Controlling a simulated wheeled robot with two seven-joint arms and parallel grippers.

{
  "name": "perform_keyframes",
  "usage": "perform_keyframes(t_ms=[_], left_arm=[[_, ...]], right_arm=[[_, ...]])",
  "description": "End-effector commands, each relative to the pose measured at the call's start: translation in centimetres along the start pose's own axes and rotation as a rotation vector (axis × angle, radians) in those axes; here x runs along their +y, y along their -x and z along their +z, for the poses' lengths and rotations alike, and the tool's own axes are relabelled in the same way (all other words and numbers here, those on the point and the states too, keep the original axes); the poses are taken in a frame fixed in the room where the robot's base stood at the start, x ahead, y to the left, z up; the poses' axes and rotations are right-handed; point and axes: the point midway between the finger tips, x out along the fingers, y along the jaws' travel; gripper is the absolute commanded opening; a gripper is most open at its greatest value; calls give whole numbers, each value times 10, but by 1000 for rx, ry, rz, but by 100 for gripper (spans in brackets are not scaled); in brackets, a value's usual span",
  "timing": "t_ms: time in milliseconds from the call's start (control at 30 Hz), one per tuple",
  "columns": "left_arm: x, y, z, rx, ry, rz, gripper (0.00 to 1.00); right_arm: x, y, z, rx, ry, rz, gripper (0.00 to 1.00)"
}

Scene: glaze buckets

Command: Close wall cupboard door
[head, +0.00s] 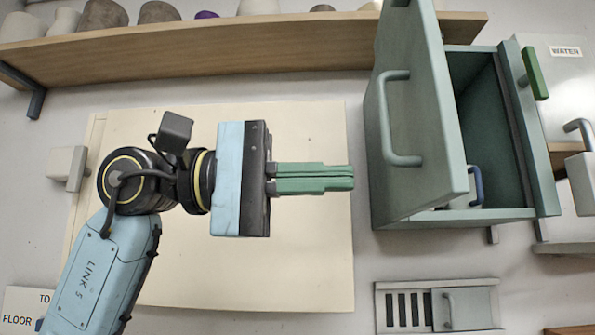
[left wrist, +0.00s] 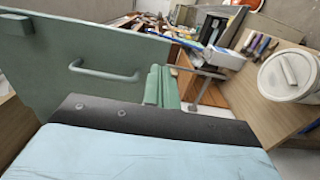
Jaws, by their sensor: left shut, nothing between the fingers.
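The grey-green wall cupboard (head: 382,210) hangs at the upper right of the head view. Its door (head: 425,95) stands open, swung out from the left side, and part of the dark interior shows. A bar handle (head: 400,118) is on the door's face. My left gripper (head: 352,178) has its green fingers together and empty, pointing right, just left of the door; I cannot tell whether they touch it. In the left wrist view the door (left wrist: 60,60) and its handle (left wrist: 105,71) lie left of the fingers (left wrist: 161,86). My right gripper is out of view.
A wooden shelf (head: 200,52) with several pots runs along the upper left. A pale board (head: 240,275) is behind my left arm. A slotted vent panel (head: 405,308) sits below the cupboard. The left wrist view shows a white lidded bucket (left wrist: 285,80) and a cluttered bench.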

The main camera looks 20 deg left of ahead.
Motion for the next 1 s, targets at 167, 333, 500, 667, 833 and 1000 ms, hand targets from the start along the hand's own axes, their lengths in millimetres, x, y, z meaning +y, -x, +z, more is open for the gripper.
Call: perform_keyframes(t_ms=[167,333,500,667,833,1000], left_arm=[[2,-40,1,-5,1,0,0],[2,-68,1,-4,3,1,0],[2,-82,0,-2,3,2,0],[1,-86,0,-1,3,3,0],[0,-85,0,-1,3,2,0],[0,-87,-1,3,3,2,0]], right_arm=[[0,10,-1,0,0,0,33],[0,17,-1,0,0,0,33],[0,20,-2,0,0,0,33],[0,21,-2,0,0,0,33],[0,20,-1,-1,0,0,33],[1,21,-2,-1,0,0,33]])
